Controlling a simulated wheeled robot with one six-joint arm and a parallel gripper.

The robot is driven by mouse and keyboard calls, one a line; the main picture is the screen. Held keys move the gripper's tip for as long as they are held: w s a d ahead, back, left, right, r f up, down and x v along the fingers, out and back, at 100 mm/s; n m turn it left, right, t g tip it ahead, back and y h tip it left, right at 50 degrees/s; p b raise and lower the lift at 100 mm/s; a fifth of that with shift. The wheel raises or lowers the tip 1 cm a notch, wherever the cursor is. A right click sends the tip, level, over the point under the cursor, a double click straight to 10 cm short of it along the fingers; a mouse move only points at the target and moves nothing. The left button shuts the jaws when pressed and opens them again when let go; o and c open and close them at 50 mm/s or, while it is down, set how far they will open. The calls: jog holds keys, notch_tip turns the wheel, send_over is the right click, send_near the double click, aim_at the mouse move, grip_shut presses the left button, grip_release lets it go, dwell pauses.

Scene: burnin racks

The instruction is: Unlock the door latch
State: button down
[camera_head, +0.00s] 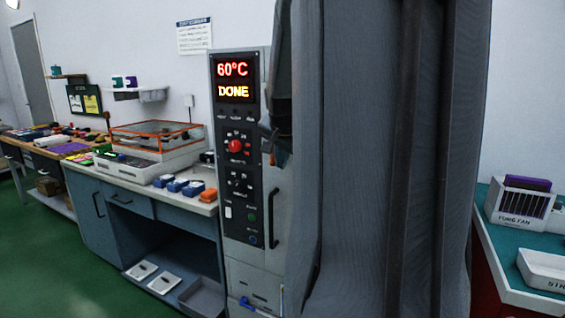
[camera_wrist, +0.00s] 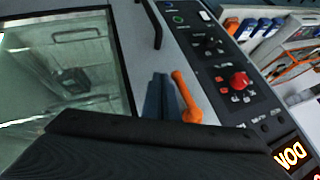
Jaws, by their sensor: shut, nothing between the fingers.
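The orange door latch (camera_wrist: 182,92) shows in the wrist view as a lever between the glass door and the control panel. My gripper (camera_wrist: 160,80) shows there as two blue-grey fingers, shut together and empty. Its fingertips are close beside the lever on its left; I cannot tell whether they touch it. The oven door (camera_wrist: 122,60) has a glass window and looks closed. Its black handle (camera_wrist: 152,22) also shows in the head view (camera_head: 273,218). My arm hides most of the door in the head view.
A bench (camera_head: 140,203) with blue and orange pieces stands at left. A teal-topped table (camera_head: 495,262) with a rack and white tray stands at right.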

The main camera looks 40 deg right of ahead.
dwell(0.4)
jog(key=s+p, duration=0.1)
jog(key=s, duration=1.2)
jog(key=shift+a+p, duration=0.35)
jog(key=shift+p, duration=0.05)
jog(key=w+a+f+n+g+y, duration=0.1)
jog(key=w+a+f+n+y, duration=0.15)
jog(key=a+f, duration=0.45)
jog(key=w+a+f+n+y, duration=0.2)
jog(key=w+a+n, duration=0.15)
jog(key=a, duration=0.65)
jog(key=s+a+f+n+g, duration=0.2)
jog(key=s+a+f+n, duration=0.2)
jog(key=a, duration=0.5)
jog(key=s+a+f+n+g, duration=0.2)
jog(key=s+a+f+n, duration=0.2)
jog(key=a, duration=0.5)
jog(key=shift+a+f+n+g+y, duration=0.3)
jog(key=shift+f+n+g+y, duration=0.25)
jog(key=shift+n, duration=0.25)
